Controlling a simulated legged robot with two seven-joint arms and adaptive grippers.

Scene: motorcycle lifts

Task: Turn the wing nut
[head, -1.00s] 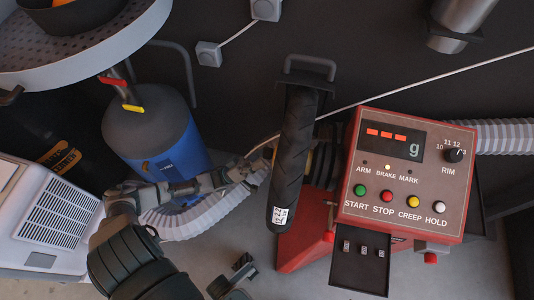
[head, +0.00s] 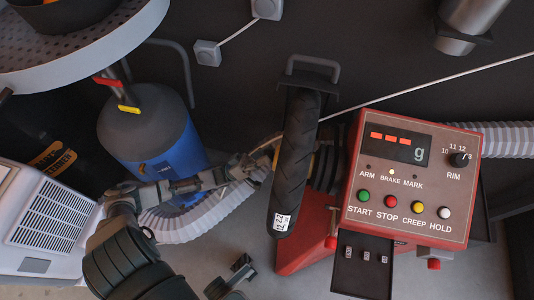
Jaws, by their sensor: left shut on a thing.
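My left gripper (head: 258,166) reaches in from the left and is shut at the left side of the upright black tyre (head: 294,155), near its hub. The wing nut cannot be made out; the fingers and tyre cover that spot. The tyre stands on the red wheel balancer (head: 304,254), with a white label (head: 282,222) low on its tread. At the bottom edge a dark finger-like part (head: 240,268) of mine shows, likely my right gripper; its jaws cannot be read.
The balancer's red console (head: 408,180) with dial and buttons stands right of the tyre. A small dark tray (head: 361,275) hangs below it. A blue tank (head: 160,140), a pale ribbed hose (head: 185,226) and a white vented unit (head: 50,225) stand at the left.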

